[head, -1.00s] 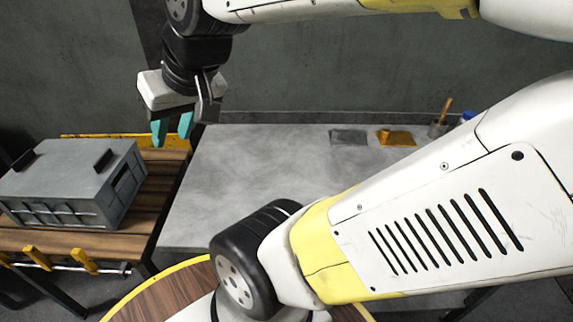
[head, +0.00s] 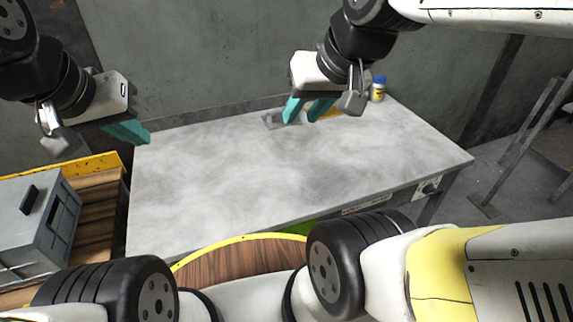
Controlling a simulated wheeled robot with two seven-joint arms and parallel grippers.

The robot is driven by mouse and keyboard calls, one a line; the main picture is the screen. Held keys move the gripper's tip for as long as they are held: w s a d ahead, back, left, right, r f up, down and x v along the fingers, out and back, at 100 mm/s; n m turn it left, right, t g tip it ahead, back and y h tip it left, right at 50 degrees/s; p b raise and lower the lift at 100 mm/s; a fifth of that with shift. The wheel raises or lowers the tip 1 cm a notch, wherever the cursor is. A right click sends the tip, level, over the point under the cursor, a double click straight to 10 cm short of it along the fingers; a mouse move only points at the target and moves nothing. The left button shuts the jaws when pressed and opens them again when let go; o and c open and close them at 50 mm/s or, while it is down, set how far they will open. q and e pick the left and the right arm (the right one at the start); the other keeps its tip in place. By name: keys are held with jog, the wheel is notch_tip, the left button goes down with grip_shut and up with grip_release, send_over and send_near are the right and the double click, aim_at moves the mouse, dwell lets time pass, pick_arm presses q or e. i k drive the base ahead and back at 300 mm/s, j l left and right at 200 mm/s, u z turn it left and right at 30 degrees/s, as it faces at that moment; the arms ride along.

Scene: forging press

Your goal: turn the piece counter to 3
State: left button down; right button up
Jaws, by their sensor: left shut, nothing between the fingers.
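A small pale plate with a dark round knob (head: 428,187) sits on the front edge of the grey workbench (head: 215,185), near its right end; it looks like the piece counter. Its setting is too small to read. My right gripper (head: 307,112) hangs above the back middle of the bench, teal fingers apart and nothing between them, well away to the left of the knob. My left gripper (head: 130,135) is at the bench's back left corner, its teal fingers together and empty.
A grey crate (head: 22,225) stands on a wooden surface at the left. A yellow-and-blue bottle (head: 378,90) stands at the bench's back right. A round wooden top with a yellow rim (head: 240,262) is in front. Most of the bench top is clear.

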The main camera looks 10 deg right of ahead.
aim_at(429, 190)
jog(key=z, duration=1.9)
jog(key=i+l+u, duration=0.35)
jog(key=i+l, duration=0.35)
jog(key=l, duration=0.1)
